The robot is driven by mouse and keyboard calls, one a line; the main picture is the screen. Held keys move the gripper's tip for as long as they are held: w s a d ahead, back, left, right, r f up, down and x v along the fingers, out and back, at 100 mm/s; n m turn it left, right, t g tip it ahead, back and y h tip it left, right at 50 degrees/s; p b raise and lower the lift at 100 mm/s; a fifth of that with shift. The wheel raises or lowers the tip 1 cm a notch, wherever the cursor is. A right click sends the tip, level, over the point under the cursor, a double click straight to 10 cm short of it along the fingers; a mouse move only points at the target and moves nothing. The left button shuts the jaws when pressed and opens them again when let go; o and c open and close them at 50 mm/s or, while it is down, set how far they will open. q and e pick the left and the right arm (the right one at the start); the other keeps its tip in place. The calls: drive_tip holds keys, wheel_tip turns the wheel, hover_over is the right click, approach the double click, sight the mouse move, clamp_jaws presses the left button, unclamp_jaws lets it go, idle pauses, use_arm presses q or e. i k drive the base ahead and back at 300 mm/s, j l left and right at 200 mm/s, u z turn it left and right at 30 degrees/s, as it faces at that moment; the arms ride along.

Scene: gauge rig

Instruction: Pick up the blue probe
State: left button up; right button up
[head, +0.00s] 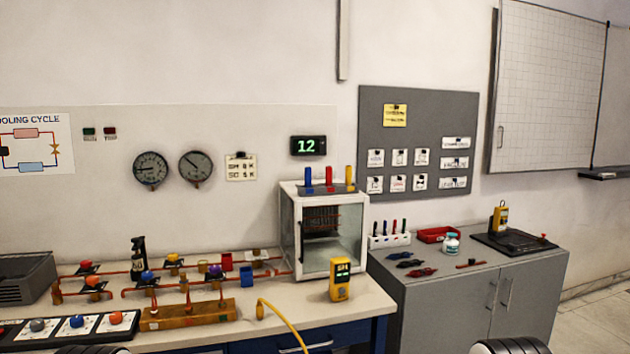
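The blue probe (308,178) stands upright on top of the white glass-fronted cabinet (289,235), at the left end of a row. A red probe (329,178) and a yellow probe (350,178) stand to its right, apart from it. The lower end of the blue probe is hidden in the dark top plate (322,190). No gripper fingers show in the head view. Only dark rounded parts, apparently of my arms, show at the bottom edge, far below and in front of the probe.
A yellow handheld meter (340,279) stands before the cabinet, and a yellow hose (283,318) curves over the bench front. Copper pipework with coloured valves (150,280) fills the bench's left. A grey side cupboard (470,295) is at right.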

sight(308, 171)
drive_tip(key=i+j+u, duration=0.1)
drive_tip(key=i+j, duration=0.3)
drive_tip(key=i+j+u, duration=0.15)
drive_tip(key=i+j, duration=0.2)
drive_tip(key=i, duration=0.3)
